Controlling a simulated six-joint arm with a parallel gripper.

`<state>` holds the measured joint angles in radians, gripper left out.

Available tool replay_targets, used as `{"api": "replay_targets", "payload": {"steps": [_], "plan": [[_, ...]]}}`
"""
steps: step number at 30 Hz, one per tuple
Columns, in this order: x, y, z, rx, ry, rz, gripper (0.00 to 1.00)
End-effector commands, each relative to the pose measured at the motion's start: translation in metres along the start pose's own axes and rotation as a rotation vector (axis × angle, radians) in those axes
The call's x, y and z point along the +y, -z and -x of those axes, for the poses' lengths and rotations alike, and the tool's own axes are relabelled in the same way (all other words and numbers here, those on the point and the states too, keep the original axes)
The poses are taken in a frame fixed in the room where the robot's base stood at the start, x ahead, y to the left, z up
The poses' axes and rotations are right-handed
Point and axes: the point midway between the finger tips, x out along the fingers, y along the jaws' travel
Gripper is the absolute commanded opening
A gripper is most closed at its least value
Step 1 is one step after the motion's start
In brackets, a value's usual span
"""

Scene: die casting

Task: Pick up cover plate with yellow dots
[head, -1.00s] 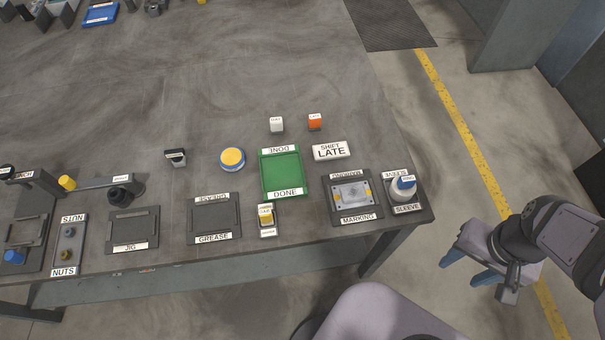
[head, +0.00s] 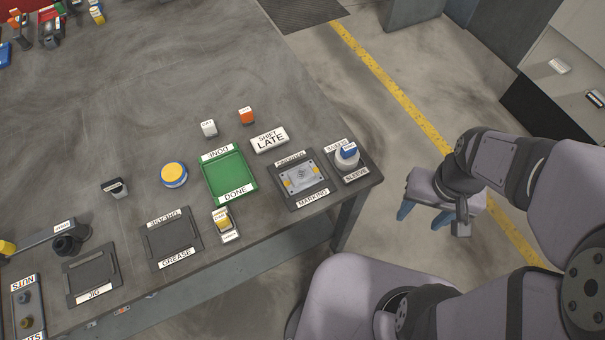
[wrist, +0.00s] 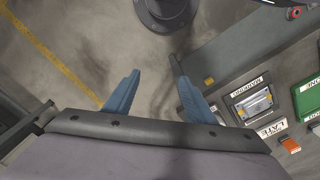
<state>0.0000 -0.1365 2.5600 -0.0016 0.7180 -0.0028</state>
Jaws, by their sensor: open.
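The cover plate (head: 302,178) is a grey metal plate with yellow dots at its left and right edges. It lies in the dark MARKING tray (head: 318,201) near the right end of the table, and it also shows in the wrist view (wrist: 254,106). My gripper (head: 422,215) is off the table's right edge, over the floor, to the right of the plate. In the wrist view its two blue fingers (wrist: 158,88) are apart with nothing between them.
The SLEEVE holder (head: 350,163) with a blue-topped item stands just right of the MARKING tray. The green DONE tray (head: 231,178) and SHIFT LATE sign (head: 269,139) are left of it. A yellow-tagged item (head: 224,223) stands at the front edge.

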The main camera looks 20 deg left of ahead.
Motion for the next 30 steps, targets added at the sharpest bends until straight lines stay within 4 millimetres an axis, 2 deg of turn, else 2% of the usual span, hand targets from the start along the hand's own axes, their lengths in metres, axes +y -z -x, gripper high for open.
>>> {"api": "replay_targets", "payload": {"steps": [11,14,17,20,24,30], "plan": [[-0.002,0.003,-0.001,0.0,0.0,-0.006,0.56],[-0.01,0.011,-0.004,0.0,0.0,-0.031,0.56],[-0.026,0.026,-0.007,0.001,0.0,-0.083,0.56],[-0.054,0.046,-0.011,0.002,0.001,-0.161,0.56],[-0.11,0.072,-0.015,0.003,0.002,-0.303,0.56],[-0.2,0.082,-0.018,0.0,0.001,-0.519,0.56]]}}
